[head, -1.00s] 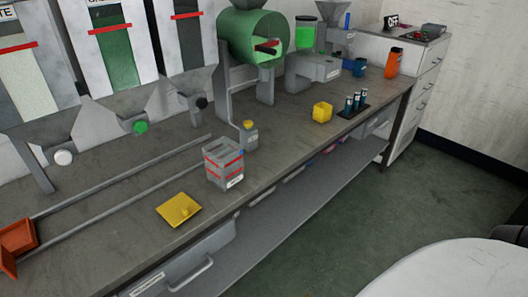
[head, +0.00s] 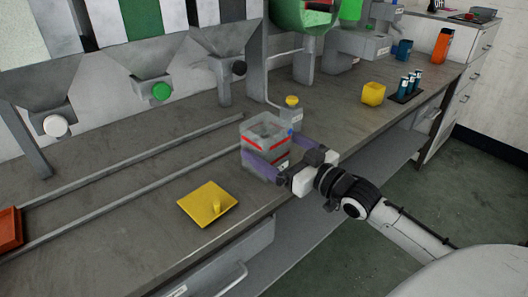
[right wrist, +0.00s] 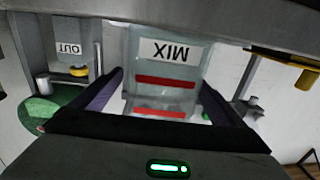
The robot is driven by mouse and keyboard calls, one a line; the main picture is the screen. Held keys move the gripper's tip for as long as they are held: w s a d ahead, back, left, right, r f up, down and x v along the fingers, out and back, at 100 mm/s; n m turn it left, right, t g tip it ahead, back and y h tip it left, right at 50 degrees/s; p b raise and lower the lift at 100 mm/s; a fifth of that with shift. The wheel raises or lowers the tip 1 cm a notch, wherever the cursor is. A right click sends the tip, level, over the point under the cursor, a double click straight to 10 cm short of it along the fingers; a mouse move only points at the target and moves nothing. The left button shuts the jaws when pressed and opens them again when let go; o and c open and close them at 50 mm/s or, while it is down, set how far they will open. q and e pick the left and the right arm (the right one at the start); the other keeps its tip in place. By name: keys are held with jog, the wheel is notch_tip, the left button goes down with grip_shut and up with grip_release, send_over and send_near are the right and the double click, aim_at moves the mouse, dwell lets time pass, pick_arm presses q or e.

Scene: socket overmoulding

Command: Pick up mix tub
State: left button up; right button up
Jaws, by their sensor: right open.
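The mix tub (head: 266,128) is a clear, grey-tinted box with red bands, standing upright on the bench near its front edge. In the right wrist view the tub (right wrist: 165,75) shows its label "MIX" upside down. My right gripper (head: 264,157) comes in from the right, its purple fingers apart on either side of the tub's lower part. In the right wrist view the right gripper's fingers (right wrist: 160,100) stand left and right of the tub, with slim gaps visible. My left gripper is not in view.
A yellow cup (head: 373,94) and several dark vials (head: 408,84) stand to the right. Hoppers (head: 140,55) stand at the back.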

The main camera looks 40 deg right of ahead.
jog(key=shift+w+a, duration=0.1)
jog(key=shift+w, duration=0.35)
jog(key=w, duration=0.4)
jog(key=shift+a+f, duration=0.3)
jog(key=shift+a, duration=0.1)
jog(key=shift+w+a, duration=0.1)
jog(key=shift+w, duration=0.3)
